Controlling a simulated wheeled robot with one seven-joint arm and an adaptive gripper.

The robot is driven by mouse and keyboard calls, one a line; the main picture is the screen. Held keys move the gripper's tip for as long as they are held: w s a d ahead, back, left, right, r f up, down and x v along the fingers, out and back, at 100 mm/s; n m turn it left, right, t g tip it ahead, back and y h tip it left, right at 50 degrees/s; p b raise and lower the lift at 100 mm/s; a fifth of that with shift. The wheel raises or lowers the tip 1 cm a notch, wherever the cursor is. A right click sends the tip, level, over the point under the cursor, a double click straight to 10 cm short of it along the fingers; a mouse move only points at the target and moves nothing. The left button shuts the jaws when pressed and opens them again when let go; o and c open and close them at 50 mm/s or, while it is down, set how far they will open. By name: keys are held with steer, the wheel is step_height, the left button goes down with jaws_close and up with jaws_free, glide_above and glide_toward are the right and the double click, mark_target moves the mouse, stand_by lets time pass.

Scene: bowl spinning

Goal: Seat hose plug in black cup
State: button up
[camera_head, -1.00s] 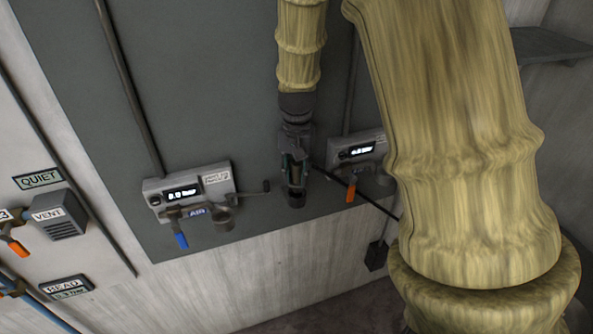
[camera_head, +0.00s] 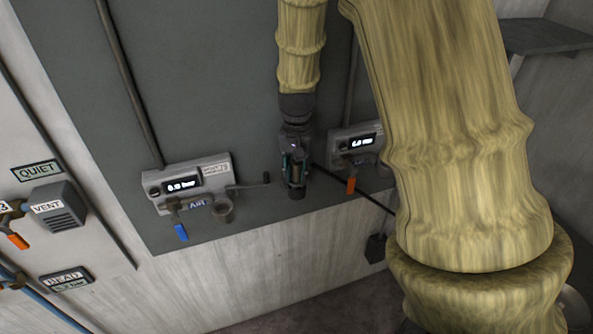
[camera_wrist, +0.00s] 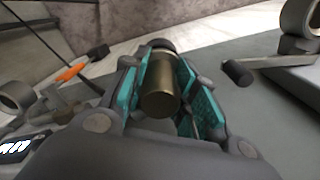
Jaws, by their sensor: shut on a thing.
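My gripper (camera_head: 296,184) hangs in front of the grey panel, between two wall units. It is shut on a brass-coloured cylinder, which I take to be the hose plug; it shows between the teal pads in the wrist view (camera_wrist: 160,92). Its far end has a dark rim. A dark grey cup (camera_head: 222,213) sits on the left unit, left of my gripper and apart from it. It shows at upper right in the wrist view (camera_wrist: 300,18). Another grey cup (camera_wrist: 15,92) shows at left there. I cannot tell which one is the black cup.
The left unit (camera_head: 215,170) has a lit display, a blue handle (camera_head: 181,232) and a black-knobbed crank (camera_head: 265,179) close to my gripper. The right unit (camera_head: 350,160) has an orange handle (camera_head: 351,185). A thin dark line runs down right from behind my gripper.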

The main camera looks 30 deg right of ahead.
steer(key=shift+f, duration=0.4)
stand_by(0.3)
steer(key=o, duration=1.2)
step_height(320, 180, up, 12)
steer(key=shift+a, duration=0.15)
